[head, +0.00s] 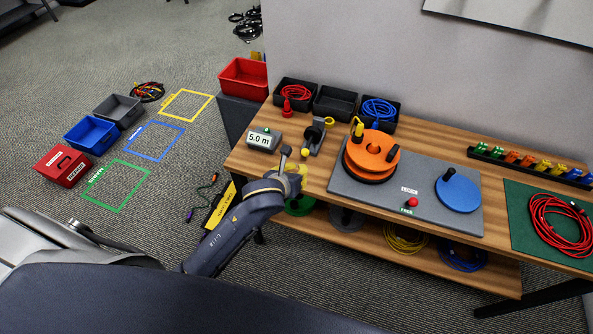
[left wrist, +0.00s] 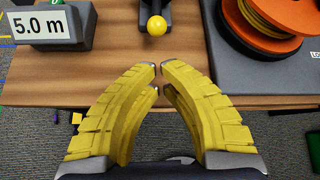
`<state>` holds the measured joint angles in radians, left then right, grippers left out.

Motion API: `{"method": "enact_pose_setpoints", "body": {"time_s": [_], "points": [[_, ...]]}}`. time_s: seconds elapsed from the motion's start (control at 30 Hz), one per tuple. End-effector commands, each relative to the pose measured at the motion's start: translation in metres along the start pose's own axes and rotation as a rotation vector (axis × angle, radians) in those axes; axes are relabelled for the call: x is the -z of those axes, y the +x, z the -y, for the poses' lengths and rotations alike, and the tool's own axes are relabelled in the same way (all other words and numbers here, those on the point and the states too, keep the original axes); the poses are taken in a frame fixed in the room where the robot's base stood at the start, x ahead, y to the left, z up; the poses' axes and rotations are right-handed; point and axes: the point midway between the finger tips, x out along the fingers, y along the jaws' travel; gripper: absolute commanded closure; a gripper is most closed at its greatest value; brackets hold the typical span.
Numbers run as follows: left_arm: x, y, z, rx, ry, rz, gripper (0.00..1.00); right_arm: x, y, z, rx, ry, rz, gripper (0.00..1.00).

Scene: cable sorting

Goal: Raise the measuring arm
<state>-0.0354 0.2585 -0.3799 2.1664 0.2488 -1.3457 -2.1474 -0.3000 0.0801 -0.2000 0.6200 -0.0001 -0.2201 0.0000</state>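The measuring device (head: 314,137) is a small grey block with a dark arm, standing on the wooden table. A yellow ball (head: 304,154) sits at its near end; the left wrist view shows this ball (left wrist: 157,25) straight ahead of the fingers. The length display (head: 262,140) to its left reads 5.0 m; it also shows in the left wrist view (left wrist: 42,27). My left gripper (left wrist: 159,77) is at the table's front edge, short of the ball and not touching it. Its yellow fingers are brought nearly together with nothing between them. My right gripper is not in view.
An orange reel (head: 371,153) and a blue disc (head: 458,194) sit on a grey plate right of the device. Black bins with red and blue cables (head: 379,108) stand behind. A green mat (head: 520,218) with red cable lies far right. Bare wood lies before the device.

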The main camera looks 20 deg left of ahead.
Motion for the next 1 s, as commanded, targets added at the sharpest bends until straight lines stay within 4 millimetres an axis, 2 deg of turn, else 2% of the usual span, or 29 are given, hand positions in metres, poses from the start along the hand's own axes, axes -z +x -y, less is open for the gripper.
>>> {"method": "enact_pose_setpoints", "body": {"time_s": [0.2,0.5,0.7,1.0], "points": [[0.000,0.034,0.000,0.000,-0.002,-0.001,1.00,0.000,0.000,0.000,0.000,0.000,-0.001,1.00],[0.000,0.066,0.000,0.000,-0.001,0.000,1.00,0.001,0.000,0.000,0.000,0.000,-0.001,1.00],[-0.001,0.073,0.000,0.001,-0.001,0.001,1.00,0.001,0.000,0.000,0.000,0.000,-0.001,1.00],[0.000,0.073,0.000,0.001,-0.001,0.001,1.00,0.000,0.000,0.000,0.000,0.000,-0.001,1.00]]}}
